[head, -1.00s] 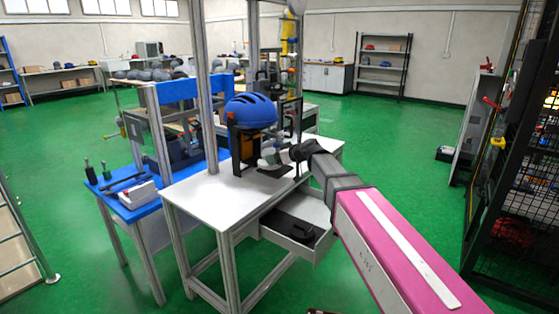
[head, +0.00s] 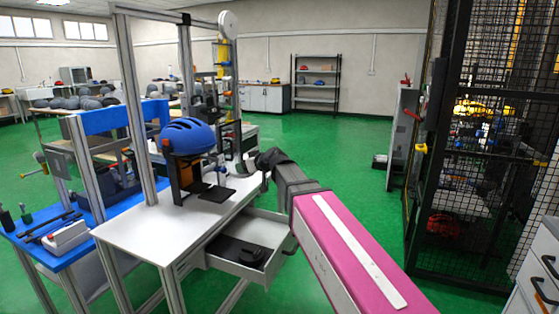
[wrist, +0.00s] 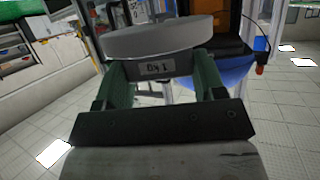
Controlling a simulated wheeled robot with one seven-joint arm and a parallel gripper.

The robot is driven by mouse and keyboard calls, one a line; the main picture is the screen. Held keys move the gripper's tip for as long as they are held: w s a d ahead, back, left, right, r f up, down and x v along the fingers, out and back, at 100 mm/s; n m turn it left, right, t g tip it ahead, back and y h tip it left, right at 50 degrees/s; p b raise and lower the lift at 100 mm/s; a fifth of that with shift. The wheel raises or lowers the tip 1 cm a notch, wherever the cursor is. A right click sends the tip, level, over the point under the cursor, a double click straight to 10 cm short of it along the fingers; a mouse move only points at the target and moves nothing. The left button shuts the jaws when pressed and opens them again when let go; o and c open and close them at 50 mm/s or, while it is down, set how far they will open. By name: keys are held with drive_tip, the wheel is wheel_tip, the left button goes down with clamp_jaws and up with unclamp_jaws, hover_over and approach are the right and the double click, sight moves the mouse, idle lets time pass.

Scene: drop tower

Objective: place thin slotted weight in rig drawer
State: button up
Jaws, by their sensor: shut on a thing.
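My gripper (wrist: 152,82) is shut on a grey round slotted weight (wrist: 160,36) with a small label on its near edge, in the wrist view. The green fingers sit at either side of the label. In the head view my gripper (head: 247,167) is small and partly hidden by my wrist, above the right side of the white rig table. The rig drawer (head: 240,269) is pulled out below the table's right edge, lower than my gripper. A dark lining and a black object (head: 251,256) lie in it.
The white table (head: 150,236) carries the rig posts and a blue helmet (head: 188,136). A blue bench (head: 30,236) with tools stands at the left. A black mesh cage (head: 470,150) stands at the right. Green floor is open behind and between them.

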drive_tip(key=w+d+r+m+t+h, duration=0.1)
drive_tip(key=w+d+r+m+h, duration=0.2)
drive_tip(key=d, duration=0.8)
drive_tip(key=w+d+r+m+t+h, duration=0.2)
drive_tip(key=d+r+m+h, duration=0.1)
drive_tip(key=d, duration=0.8)
drive_tip(key=w+d+r+m+t+h, duration=0.1)
drive_tip(key=w+d+r+m+h, duration=0.2)
drive_tip(key=d, duration=0.8)
drive_tip(key=shift+w+r+m+h, duration=0.3)
drive_tip(key=shift+r+h, duration=0.3)
drive_tip(key=shift+r, duration=0.2)
drive_tip(key=shift+w+a, duration=0.1)
